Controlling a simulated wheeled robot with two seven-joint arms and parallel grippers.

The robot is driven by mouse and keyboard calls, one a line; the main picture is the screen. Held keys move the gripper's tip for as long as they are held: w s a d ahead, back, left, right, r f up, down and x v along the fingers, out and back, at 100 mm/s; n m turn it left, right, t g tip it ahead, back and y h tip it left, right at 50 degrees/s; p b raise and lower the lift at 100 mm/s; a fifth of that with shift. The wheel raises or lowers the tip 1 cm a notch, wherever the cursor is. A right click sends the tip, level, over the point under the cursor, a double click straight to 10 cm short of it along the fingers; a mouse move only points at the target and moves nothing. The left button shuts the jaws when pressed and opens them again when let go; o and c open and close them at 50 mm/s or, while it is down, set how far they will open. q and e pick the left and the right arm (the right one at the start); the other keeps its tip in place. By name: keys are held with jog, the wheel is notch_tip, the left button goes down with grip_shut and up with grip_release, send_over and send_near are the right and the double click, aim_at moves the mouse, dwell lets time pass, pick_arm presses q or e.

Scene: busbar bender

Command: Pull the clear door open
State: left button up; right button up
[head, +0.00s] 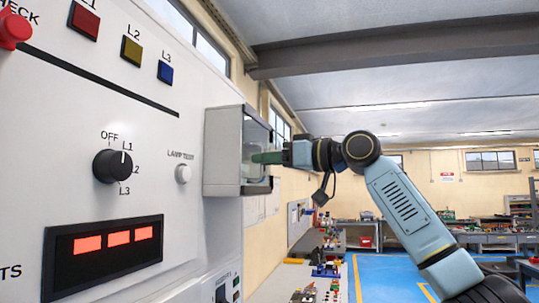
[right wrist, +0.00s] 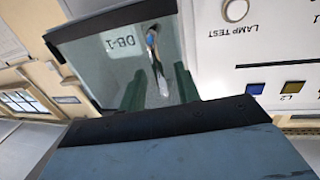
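A pale grey box (head: 223,150) sticks out of the panel's right edge in the head view. Its clear door (head: 255,138) has a dark rim and looks shut. In the right wrist view a "DB-1" label (right wrist: 124,43) shows with the clear door (right wrist: 90,75). My right gripper (head: 266,158) is at the door with its green fingers pointing left. In the right wrist view the right gripper's fingers (right wrist: 160,88) stand apart, one on each side of a slim shiny handle (right wrist: 157,68). I cannot tell whether either finger touches it. My left gripper is not in view.
The white control panel (head: 140,165) fills the left, with a black rotary knob (head: 112,166), a lamp test button (head: 182,174) and a red readout (head: 105,241). Workbenches (head: 490,238) stand far back.

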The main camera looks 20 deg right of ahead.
grip_shut()
dwell(0.4)
